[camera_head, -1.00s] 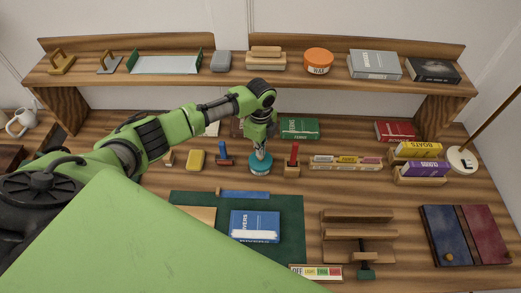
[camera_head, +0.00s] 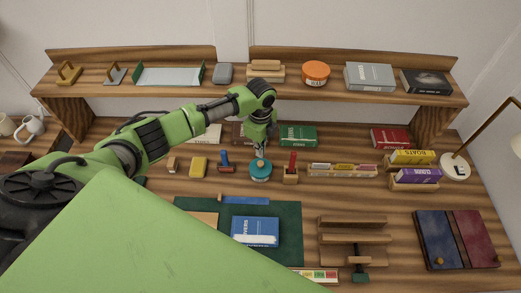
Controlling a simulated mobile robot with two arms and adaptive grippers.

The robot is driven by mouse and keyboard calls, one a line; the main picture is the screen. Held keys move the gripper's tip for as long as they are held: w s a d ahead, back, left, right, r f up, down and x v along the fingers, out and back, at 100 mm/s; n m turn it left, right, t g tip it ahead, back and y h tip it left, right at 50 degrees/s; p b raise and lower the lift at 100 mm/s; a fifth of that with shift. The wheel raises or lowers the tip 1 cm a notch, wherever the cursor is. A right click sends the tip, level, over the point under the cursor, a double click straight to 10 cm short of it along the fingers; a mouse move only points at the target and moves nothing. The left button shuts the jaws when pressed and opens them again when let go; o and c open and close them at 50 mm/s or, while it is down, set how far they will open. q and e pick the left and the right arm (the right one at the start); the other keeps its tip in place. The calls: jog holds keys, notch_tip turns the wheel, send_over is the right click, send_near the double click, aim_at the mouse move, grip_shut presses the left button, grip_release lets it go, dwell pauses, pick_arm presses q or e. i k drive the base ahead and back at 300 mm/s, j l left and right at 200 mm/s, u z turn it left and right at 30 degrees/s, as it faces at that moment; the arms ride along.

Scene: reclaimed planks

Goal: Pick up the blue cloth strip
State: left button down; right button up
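The blue cloth strip (camera_head: 246,200) lies flat along the back edge of the dark green mat (camera_head: 289,232), behind a blue book (camera_head: 255,231). A small wooden piece is at its left end. My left gripper (camera_head: 260,152) points down over a round teal container (camera_head: 260,171), behind the strip and apart from it. The gripper is small in view, and I cannot tell whether its fingers are open or touch the container. My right gripper is not in view.
A red-handled tool in a wooden block (camera_head: 290,170) stands right of the teal container. A blue-handled stamp (camera_head: 224,163) and yellow block (camera_head: 198,167) are to its left. A wooden clamp (camera_head: 353,238) stands right of the mat. The raised shelf (camera_head: 300,96) spans the back.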

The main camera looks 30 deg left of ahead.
aim_at(221, 200)
jog(key=k+l, duration=0.5)
jog(key=k, duration=0.2)
jog(key=k+l, duration=0.5)
jog(key=k, duration=0.15)
